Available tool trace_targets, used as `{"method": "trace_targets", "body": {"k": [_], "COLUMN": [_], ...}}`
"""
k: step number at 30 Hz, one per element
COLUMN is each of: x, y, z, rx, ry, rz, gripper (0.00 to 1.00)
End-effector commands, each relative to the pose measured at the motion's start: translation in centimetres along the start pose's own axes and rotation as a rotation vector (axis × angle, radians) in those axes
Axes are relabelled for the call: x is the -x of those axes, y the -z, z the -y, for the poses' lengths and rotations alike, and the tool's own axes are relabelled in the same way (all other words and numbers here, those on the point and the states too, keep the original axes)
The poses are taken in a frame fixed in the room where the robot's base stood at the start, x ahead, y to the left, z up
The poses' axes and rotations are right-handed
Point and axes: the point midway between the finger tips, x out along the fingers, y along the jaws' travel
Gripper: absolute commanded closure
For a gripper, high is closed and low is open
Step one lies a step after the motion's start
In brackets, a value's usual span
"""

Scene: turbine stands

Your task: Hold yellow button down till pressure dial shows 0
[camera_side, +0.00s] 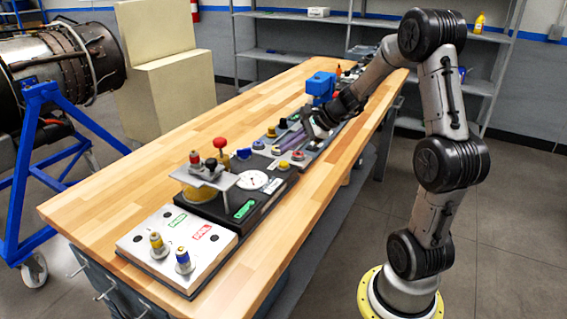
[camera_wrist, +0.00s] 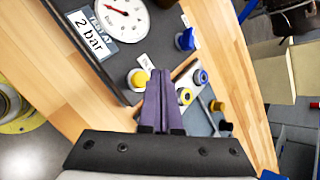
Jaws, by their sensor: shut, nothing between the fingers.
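The yellow button (camera_wrist: 138,78) sits in a pale collar on the dark panel (camera_side: 240,208), just left of my fingertips in the wrist view. It also shows in the side view (camera_side: 283,165), to the right of the dial. My gripper (camera_wrist: 160,74) has purple fingers and is shut and empty; in the side view its fingertips (camera_side: 281,146) are above the button and appear apart from it. The round white pressure dial (camera_wrist: 118,20) has a red needle pointing up and left; its exact reading is too small to tell. A plate reading "2 bar" (camera_wrist: 92,38) is beside it.
A blue knob (camera_wrist: 186,40) stands near the button. A red-ball lever (camera_side: 220,144) and a white pass/fail board (camera_side: 170,245) are nearer the front. Bare wood borders the panels.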

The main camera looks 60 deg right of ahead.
Motion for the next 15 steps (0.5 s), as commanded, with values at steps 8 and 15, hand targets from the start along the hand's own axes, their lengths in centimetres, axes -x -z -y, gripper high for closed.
{"method": "trace_targets", "body": {"k": [8, 15], "x": [1.8, 2.5], "y": [-1.3, -1.8], "z": [1.3, 1.8], "rx": [0.0, -0.001], "ry": [0.001, 0.0], "rz": [0.0, -0.001], "gripper": [1.0, 1.0]}}
